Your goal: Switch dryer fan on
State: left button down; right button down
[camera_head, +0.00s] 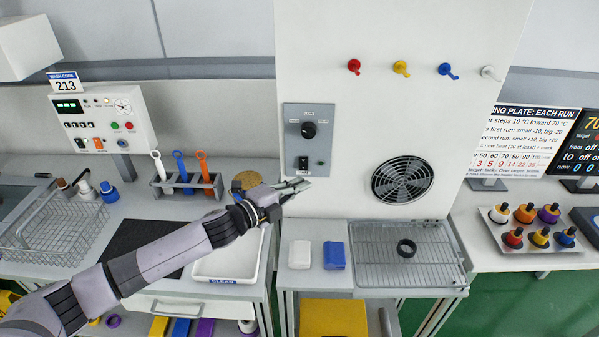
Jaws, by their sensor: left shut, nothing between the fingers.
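The dryer's grey control panel (325,120) is on the white upright board at the centre. A small dark lamp (320,163) sits right of the switch. The round black fan grille (402,180) is to the right on the same board. My left gripper (305,181) is shut and empty, its tips just below the switch near the panel's lower edge. I cannot tell whether it touches the panel. My right gripper is out of view.
A wire rack (430,275) with a black ring (406,248) lies below the fan. White (299,254) and blue (334,255) blocks sit left of it. A white tray (215,268) lies under my left arm. Coloured hooks (401,68) are higher on the board.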

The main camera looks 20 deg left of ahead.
aim_at(303, 164)
pick_arm(q)
jog(key=w, duration=0.2)
jog(key=w+a+p, duration=0.1)
jog(key=w, duration=0.1)
jog(key=shift+f, duration=0.25)
jog(key=b, duration=0.3)
jog(key=shift+w+f+m+t, duration=0.15)
jog(key=shift+w+m+t, duration=0.15)
